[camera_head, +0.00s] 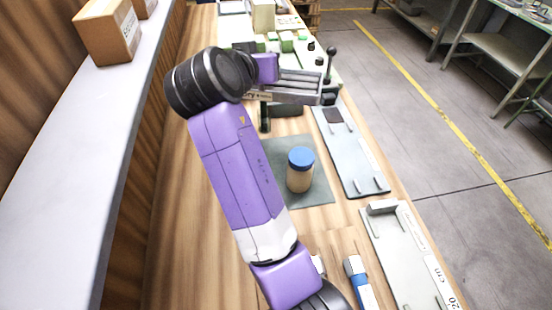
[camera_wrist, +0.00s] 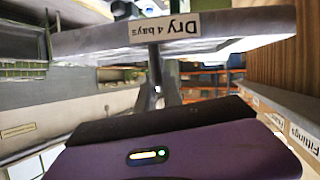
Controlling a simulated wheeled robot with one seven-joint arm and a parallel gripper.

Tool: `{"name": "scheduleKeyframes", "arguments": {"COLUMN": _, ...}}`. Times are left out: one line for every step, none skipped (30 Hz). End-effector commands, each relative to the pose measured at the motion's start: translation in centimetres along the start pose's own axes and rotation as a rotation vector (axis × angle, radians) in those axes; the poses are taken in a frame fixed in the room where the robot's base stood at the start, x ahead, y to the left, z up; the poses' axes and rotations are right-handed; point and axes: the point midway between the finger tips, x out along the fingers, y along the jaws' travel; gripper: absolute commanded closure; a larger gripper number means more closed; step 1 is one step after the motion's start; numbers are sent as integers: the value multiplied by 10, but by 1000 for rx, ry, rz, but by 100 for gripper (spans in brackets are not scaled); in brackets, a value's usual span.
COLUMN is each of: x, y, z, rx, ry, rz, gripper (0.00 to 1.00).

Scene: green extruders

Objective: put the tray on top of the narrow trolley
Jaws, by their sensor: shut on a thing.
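The tray (camera_head: 300,88) is grey with divided bays and is held up over the workbench at the far middle of the head view. In the wrist view the tray (camera_wrist: 230,27) spans the top, with a "Dry 4 bays" label upside down on its wall. My gripper (camera_wrist: 156,82) is shut on the tray at its near side, by the label. In the head view my arm partly hides the gripper and the tray's left end. I cannot make out the narrow trolley for certain in either view.
A jar with a blue lid (camera_head: 300,170) stands on a dark mat (camera_head: 318,192) on the workbench (camera_head: 180,250). Grey fixture plates (camera_head: 355,160) line its right edge. Green parts (camera_head: 288,40) lie beyond the tray. The floor (camera_head: 430,130) to the right is clear; metal benches (camera_head: 495,57) stand farther off.

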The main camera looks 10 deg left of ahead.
Motion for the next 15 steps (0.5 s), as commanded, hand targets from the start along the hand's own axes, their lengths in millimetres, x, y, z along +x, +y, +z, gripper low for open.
{"name": "scheduleKeyframes", "arguments": {"x": 0, "y": 0, "z": 1, "rx": 0, "ry": 2, "rz": 1, "gripper": 100}}
{"name": "scheduleKeyframes", "arguments": {"x": 1, "y": 0, "z": 3, "rx": -1, "ry": 1, "rz": 1, "gripper": 100}}
{"name": "scheduleKeyframes", "arguments": {"x": 3, "y": -1, "z": 7, "rx": -2, "ry": 1, "rz": 1, "gripper": 100}}
{"name": "scheduleKeyframes", "arguments": {"x": 5, "y": -2, "z": 11, "rx": -2, "ry": 0, "rz": 1, "gripper": 100}}
{"name": "scheduleKeyframes", "arguments": {"x": 7, "y": -3, "z": 17, "rx": -2, "ry": -1, "rz": 1, "gripper": 100}}
{"name": "scheduleKeyframes", "arguments": {"x": 10, "y": -4, "z": 25, "rx": -3, "ry": -2, "rz": 1, "gripper": 100}}
{"name": "scheduleKeyframes", "arguments": {"x": 12, "y": -5, "z": 31, "rx": -4, "ry": -1, "rz": 0, "gripper": 100}}
{"name": "scheduleKeyframes", "arguments": {"x": 15, "y": -7, "z": 38, "rx": -3, "ry": -2, "rz": 0, "gripper": 100}}
{"name": "scheduleKeyframes", "arguments": {"x": 19, "y": -8, "z": 47, "rx": -4, "ry": -2, "rz": 0, "gripper": 100}}
{"name": "scheduleKeyframes", "arguments": {"x": 21, "y": -10, "z": 53, "rx": -4, "ry": -2, "rz": 0, "gripper": 100}}
{"name": "scheduleKeyframes", "arguments": {"x": 24, "y": -11, "z": 60, "rx": -4, "ry": -2, "rz": 1, "gripper": 100}}
{"name": "scheduleKeyframes", "arguments": {"x": 28, "y": -12, "z": 68, "rx": -4, "ry": -1, "rz": 1, "gripper": 100}}
{"name": "scheduleKeyframes", "arguments": {"x": 30, "y": -13, "z": 75, "rx": -4, "ry": -2, "rz": 0, "gripper": 100}}
{"name": "scheduleKeyframes", "arguments": {"x": 33, "y": -15, "z": 82, "rx": -5, "ry": -2, "rz": 0, "gripper": 100}}
{"name": "scheduleKeyframes", "arguments": {"x": 37, "y": -16, "z": 90, "rx": -3, "ry": -2, "rz": 0, "gripper": 100}}
